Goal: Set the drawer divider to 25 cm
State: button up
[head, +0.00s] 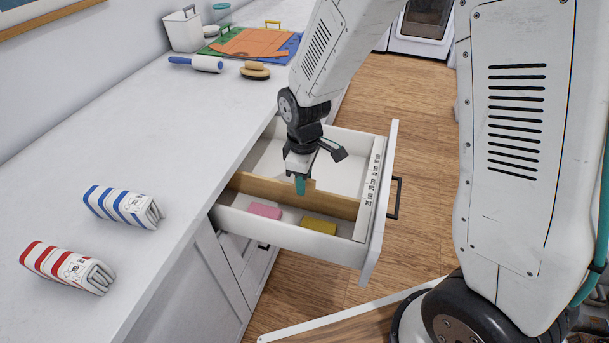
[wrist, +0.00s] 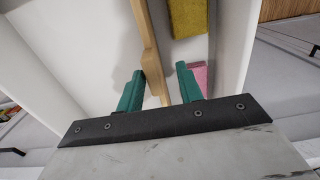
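A white drawer (head: 345,248) stands open below the counter. A wooden divider (head: 335,204) with a raised tab crosses it, nearer its front-left side in the head view. A strip of cm marks (head: 373,181) runs along the drawer front; the divider's right end lies near its lower end, and the figures are too small to read surely. My gripper (head: 300,184) is over the divider, fingers down. In the wrist view my gripper (wrist: 160,90) is open, with the divider (wrist: 151,45) between its teal fingers, a gap showing on the right side.
A pink sponge (head: 265,211) and a yellow sponge (head: 319,225) lie in the near compartment. The far compartment (head: 320,158) looks empty. Striped towel rolls (head: 123,206) (head: 68,267), a lint roller (head: 196,64) and a brush (head: 255,71) lie on the counter.

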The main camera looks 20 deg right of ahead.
jog(key=shift+w+d, duration=0.1)
jog(key=shift+d, duration=0.05)
jog(key=shift+r, duration=0.2)
notch_tip(320, 180, up, 8)
jog(key=shift+f, duration=0.25)
dwell(0.4)
jog(key=s+d+r+m, duration=0.3)
jog(key=s+d+r, duration=0.1)
jog(key=s, duration=0.3)
jog(key=s+d+r+m+t, duration=0.1)
jog(key=s+d+r+m, duration=0.2)
jog(key=s+r, duration=0.3)
jog(key=s+d+r+m, duration=0.4)
jog(key=s+r+m, duration=0.1)
jog(key=s, duration=0.4)
jog(key=shift+s+d+r, duration=0.3)
jog(key=shift+s+r, duration=0.05)
jog(key=shift+s, duration=0.05)
